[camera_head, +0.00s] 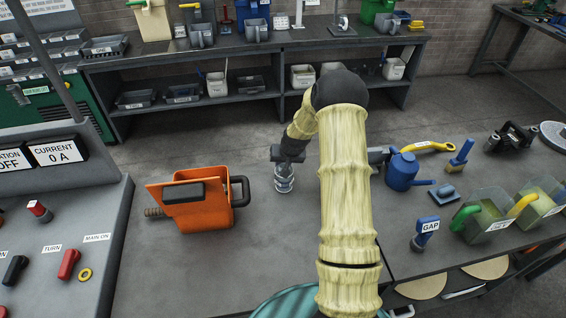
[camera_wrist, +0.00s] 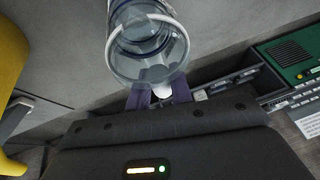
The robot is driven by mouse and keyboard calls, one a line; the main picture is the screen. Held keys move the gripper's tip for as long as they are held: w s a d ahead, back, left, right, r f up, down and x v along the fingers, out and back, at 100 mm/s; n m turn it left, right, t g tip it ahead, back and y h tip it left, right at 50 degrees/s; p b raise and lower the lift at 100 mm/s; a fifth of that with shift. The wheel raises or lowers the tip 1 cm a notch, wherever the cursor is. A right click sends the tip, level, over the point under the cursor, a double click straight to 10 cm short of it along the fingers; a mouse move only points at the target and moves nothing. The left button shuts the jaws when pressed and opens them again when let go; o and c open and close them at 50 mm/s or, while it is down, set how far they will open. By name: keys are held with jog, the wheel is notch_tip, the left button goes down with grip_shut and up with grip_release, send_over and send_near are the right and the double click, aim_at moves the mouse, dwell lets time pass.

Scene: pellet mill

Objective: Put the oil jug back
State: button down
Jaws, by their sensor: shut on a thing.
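A clear, see-through jug (camera_head: 284,180) is in my gripper (camera_head: 286,158), left of my arm, over the grey bench. In the wrist view the jug (camera_wrist: 148,50) shows its round glass-like bottom and blue bands, with the purple fingers of my gripper (camera_wrist: 158,93) shut at its lower side. I take it to be the oil jug; no label shows. Whether its base touches the bench cannot be told.
An orange open box (camera_head: 190,205) stands left of the jug. A blue can with a spout (camera_head: 401,173), a blue gap gauge (camera_head: 424,235) and clear scoop bins (camera_head: 490,215) stand right of my arm. A shelf bench (camera_head: 250,62) runs along the back wall.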

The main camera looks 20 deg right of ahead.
jog(key=shift+f, duration=0.15)
dwell(0.3)
grip_release()
dwell(0.5)
dwell(0.4)
jog(key=p+v, duration=0.4)
jog(key=v, duration=0.5)
dwell(1.1)
dwell(0.3)
